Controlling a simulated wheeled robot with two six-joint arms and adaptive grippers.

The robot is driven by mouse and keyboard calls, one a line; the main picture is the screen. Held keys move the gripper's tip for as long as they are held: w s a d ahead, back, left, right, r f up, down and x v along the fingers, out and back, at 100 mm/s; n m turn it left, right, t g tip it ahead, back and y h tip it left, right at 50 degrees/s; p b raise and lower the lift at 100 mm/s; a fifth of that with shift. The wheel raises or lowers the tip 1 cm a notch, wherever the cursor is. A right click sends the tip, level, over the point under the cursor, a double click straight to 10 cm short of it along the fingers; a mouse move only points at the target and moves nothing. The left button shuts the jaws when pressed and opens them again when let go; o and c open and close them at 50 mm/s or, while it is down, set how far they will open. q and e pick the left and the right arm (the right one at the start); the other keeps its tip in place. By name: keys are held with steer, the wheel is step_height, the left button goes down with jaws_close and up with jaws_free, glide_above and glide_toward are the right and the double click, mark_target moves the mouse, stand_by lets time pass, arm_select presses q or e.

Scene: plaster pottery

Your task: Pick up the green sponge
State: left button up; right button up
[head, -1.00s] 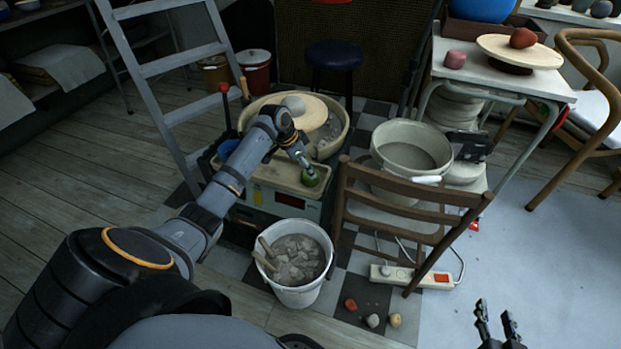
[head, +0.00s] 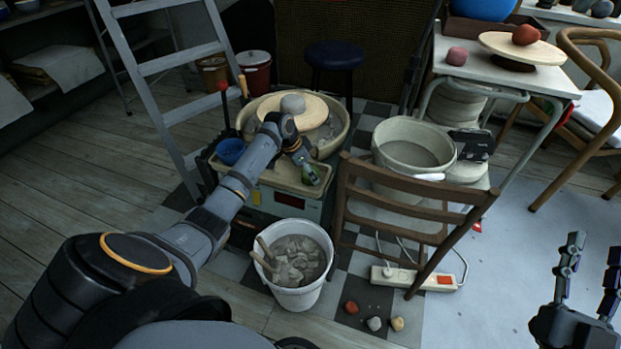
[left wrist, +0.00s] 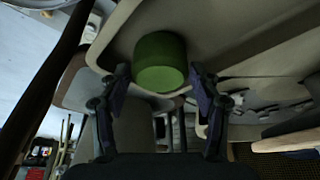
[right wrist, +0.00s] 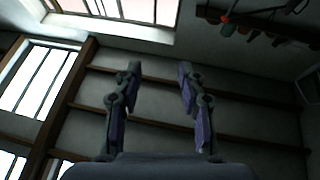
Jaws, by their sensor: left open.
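The green sponge (left wrist: 160,62) is a short round block on the edge of the pottery wheel's tan tray (left wrist: 235,50). In the left wrist view it sits between and just beyond the two fingertips of my open left gripper (left wrist: 158,85). In the head view the sponge (head: 311,175) shows small and partly hidden at the end of my left arm. I cannot tell whether the fingers touch it. My right gripper (head: 590,260) is open and empty at the right of the head view.
A blue bowl (head: 231,151) stands on the tray left of my arm. A white bucket of clay (head: 290,290) stands in front. A wooden chair (head: 410,208) is close on the right, with a large basin (head: 412,146) behind its back. A ladder (head: 165,70) stands at left.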

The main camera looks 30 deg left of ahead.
arm_select(q)
steer(key=shift+w+d+f, duration=0.15)
steer(key=shift+w+f, duration=0.05)
steer(key=shift+f, duration=0.4)
steer(key=c, duration=0.6)
arm_select(e)
step_height(320, 180, up, 6)
steer(key=s+t, duration=0.3)
steer(key=shift+f+n+y, duration=0.15)
steer(key=shift+n+y, duration=0.15)
steer(key=shift+y, duration=0.1)
arm_select(q)
steer(key=shift+r, duration=0.1)
arm_select(e)
steer(key=shift+w+a, duration=0.1)
steer(key=shift+w, duration=0.05)
